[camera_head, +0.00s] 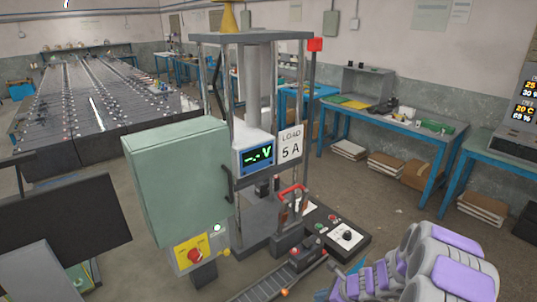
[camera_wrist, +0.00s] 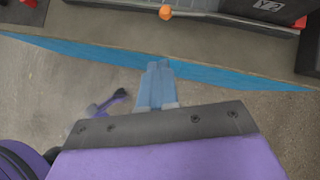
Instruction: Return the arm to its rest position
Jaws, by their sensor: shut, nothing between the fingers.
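My arm (camera_head: 435,265), with purple and grey links, is folded at the lower right of the head view, beside the test stand. In the wrist view my gripper (camera_wrist: 157,68) shows its pale blue fingers shut together with nothing between them. The fingers point up the picture, over grey floor and a blue strip (camera_wrist: 225,75). The purple and dark grey wrist body (camera_wrist: 165,150) fills the bottom of that view. In the head view I cannot clearly make out the fingertips.
The test stand (camera_head: 250,38) has a green cabinet (camera_head: 178,180), a "LOAD 5 A" sign (camera_head: 290,144) and a display reading "-.- V" (camera_head: 256,156). A rail (camera_head: 285,280) and control box (camera_head: 340,235) lie close to my arm. Blue workbenches (camera_head: 390,120) line the wall; open floor lies between.

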